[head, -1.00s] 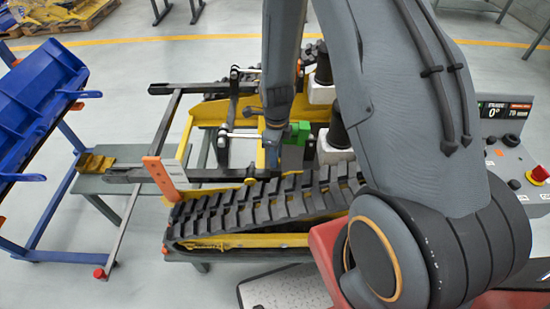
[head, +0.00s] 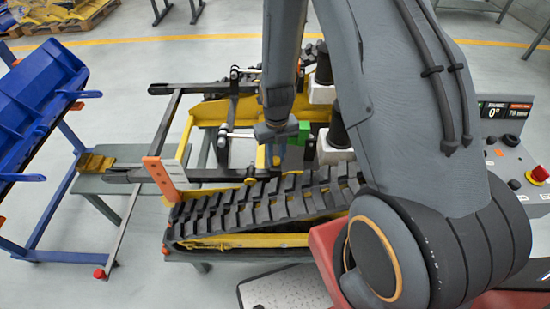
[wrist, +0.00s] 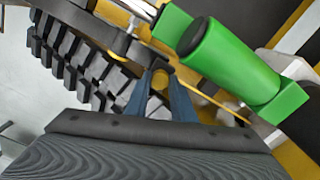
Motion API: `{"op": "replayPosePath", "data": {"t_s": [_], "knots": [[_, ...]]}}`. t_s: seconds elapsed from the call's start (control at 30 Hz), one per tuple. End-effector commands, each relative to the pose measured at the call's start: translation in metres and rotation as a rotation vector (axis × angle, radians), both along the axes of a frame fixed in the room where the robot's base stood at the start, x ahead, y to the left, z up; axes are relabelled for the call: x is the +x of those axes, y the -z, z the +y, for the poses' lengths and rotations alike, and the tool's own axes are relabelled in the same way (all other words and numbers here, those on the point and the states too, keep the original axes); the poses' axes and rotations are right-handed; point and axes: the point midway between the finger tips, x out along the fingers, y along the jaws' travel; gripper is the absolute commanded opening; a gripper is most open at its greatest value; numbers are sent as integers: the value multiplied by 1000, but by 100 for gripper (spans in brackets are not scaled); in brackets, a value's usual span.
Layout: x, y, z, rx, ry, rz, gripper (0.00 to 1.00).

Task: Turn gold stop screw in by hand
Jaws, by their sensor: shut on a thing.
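In the head view my gripper (head: 277,158) points down just behind the near black track (head: 270,203). The screw cannot be made out there. The thread and how deep the screw sits are hidden.
A green block (wrist: 235,60) with a dark round end sits close to the fingers in the wrist view; it also shows in the head view (head: 304,132). Yellow frame beams and the track surround the gripper closely. A blue bucket (head: 35,105) stands at the far left.

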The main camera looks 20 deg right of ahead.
Motion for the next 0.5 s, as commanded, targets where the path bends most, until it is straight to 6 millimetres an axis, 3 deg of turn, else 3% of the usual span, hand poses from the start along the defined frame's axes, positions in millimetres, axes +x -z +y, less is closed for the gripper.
{"op": "replayPosePath", "data": {"t_s": [0.17,0.2,0.27,0.5], "knots": [[1,-1,0,0,-2,-2,6],[1,-1,0,0,-2,-2,29],[1,-1,0,0,-2,-2,39],[0,0,0,0,-3,-1,41]]}}
